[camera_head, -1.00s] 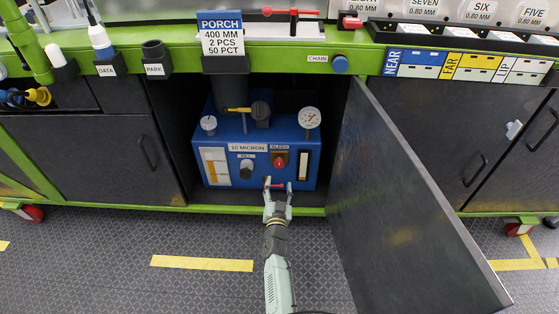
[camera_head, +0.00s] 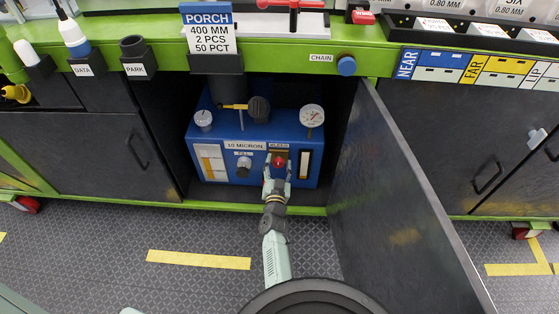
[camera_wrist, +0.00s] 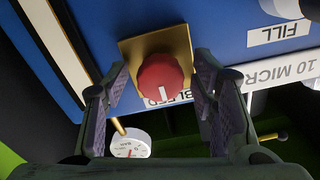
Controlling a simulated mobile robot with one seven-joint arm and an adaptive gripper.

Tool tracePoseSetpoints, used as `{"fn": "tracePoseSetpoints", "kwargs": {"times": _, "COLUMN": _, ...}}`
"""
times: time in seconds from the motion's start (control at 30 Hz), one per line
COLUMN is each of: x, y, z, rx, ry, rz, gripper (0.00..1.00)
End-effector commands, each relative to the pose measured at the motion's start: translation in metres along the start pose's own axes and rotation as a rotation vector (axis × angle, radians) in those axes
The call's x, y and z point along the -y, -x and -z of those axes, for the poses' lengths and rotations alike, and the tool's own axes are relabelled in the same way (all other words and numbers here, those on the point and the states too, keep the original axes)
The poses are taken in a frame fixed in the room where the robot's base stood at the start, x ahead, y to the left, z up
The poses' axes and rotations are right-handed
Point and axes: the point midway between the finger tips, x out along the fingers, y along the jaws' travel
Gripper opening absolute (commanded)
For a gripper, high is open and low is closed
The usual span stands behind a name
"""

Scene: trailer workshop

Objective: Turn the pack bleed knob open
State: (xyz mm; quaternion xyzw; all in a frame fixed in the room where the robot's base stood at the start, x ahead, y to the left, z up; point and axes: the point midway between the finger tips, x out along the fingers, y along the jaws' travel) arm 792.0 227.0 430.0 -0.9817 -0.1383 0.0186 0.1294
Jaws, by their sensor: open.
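The bleed knob is a red round knob (camera_head: 279,161) with a white pointer mark, on a brass plate (camera_wrist: 186,43) at the right of the blue pack's (camera_head: 221,176) front. The BLEED label (camera_wrist: 166,98) is beside the plate. In the wrist view, which looks upside down, the red knob (camera_wrist: 160,80) sits between the fingers and its white mark points toward the label. My gripper (camera_head: 277,175) is open, a finger on each side of the knob. A gap shows on both sides in the wrist view; the remaining depth is hard to judge.
A grey fill knob (camera_head: 244,164) is left of the bleed knob. Gauges (camera_head: 312,116) and a yellow-handled valve (camera_head: 235,106) are on top. The pack sits inside a dark cabinet; its open door (camera_head: 400,200) stands close on the right. Floor is clear in front.

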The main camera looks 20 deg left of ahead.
Motion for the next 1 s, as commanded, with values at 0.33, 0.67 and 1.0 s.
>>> {"fn": "tracePoseSetpoints", "kwargs": {"times": 0.33, "x": -0.0001, "y": 0.0, "z": -0.0001, "rx": 0.0, "ry": 0.0, "rz": 0.0, "gripper": 0.4}}
{"fn": "tracePoseSetpoints", "kwargs": {"times": 0.67, "x": -0.0001, "y": -0.0001, "z": 0.0001, "rx": 0.0, "ry": 0.0, "rz": 0.0, "gripper": 0.18}}
{"fn": "tracePoseSetpoints", "kwargs": {"times": 1.0, "x": 0.0, "y": -0.0004, "z": 0.0007, "rx": 0.0, "ry": 0.004, "rz": 0.0, "gripper": 0.04}}
